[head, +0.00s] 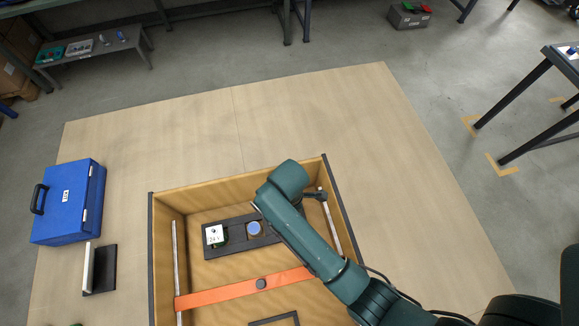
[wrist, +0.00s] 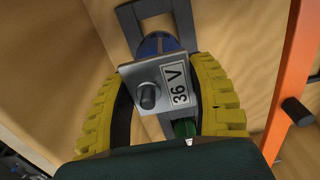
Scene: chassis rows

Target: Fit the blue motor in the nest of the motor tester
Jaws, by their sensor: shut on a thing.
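My gripper (wrist: 158,78), with ribbed yellow fingers, is shut on the blue motor (wrist: 168,72). The motor has a grey plate marked 36 V and a dark shaft, with blue body showing behind the plate. Beyond it lies a dark frame (wrist: 186,18); I cannot tell whether the motor touches it. A green part (wrist: 185,129) shows below the plate. In the head view my arm hides the fingers. There a dark fixture (head: 237,232) in the box holds a white-labelled green part (head: 215,235) and a blue round part (head: 254,229). I cannot tell which part is the tester's nest.
The wooden box (head: 151,250) has raised walls around the fixture. An orange bar (head: 225,293) with a dark knob (head: 261,284) crosses it. A second dark frame (head: 275,319) lies nearer. A blue case (head: 70,203) and a dark stand (head: 101,270) are left. The far tabletop is clear.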

